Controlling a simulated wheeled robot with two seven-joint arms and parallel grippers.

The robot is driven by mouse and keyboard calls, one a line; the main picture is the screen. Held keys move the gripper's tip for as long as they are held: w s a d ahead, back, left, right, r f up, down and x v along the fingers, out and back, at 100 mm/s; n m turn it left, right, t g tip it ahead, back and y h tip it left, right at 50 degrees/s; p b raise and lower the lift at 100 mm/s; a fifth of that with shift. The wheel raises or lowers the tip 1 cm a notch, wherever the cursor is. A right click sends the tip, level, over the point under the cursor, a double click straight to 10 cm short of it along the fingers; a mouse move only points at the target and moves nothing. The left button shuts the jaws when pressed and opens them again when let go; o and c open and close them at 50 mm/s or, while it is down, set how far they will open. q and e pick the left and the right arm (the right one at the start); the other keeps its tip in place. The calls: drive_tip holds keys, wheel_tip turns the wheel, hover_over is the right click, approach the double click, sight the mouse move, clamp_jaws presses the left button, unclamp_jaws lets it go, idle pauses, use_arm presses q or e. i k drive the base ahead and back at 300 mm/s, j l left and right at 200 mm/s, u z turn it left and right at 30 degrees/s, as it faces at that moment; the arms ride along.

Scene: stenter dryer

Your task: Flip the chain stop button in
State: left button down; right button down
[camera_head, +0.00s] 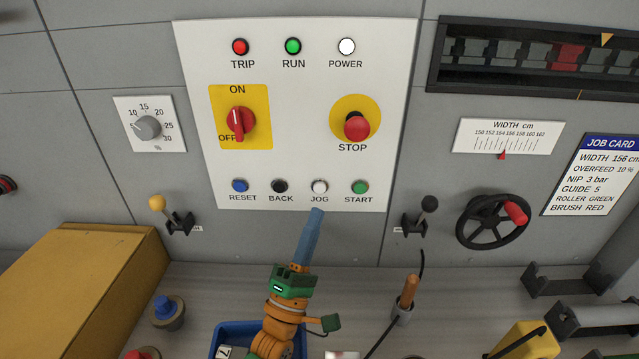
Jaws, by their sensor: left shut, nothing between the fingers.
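A red mushroom button (357,127) on a round yellow plate, labelled STOP, sits at the right of the white control panel (300,100). It stands out from the plate; no label here reads "chain stop". My left gripper (315,212) has blue fingers, shut with nothing between them. It points up at the panel's lower edge, its tips just below the white JOG button (319,187) in the picture and below the STOP button. I cannot tell whether the tips touch the panel. My right gripper is not in view.
The panel also holds a red ON/OFF rotary switch (239,122), blue RESET (239,186), black BACK (280,186) and green START (360,187) buttons. Levers (172,215) (420,214) flank it below. A handwheel (492,221) is at right, a yellow box (85,290) at lower left.

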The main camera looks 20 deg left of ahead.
sight(357, 129)
drive_tip(key=k+j, duration=0.1)
drive_tip(key=k, duration=0.4)
drive_tip(key=k+j, duration=0.1)
drive_tip(key=k, duration=0.4)
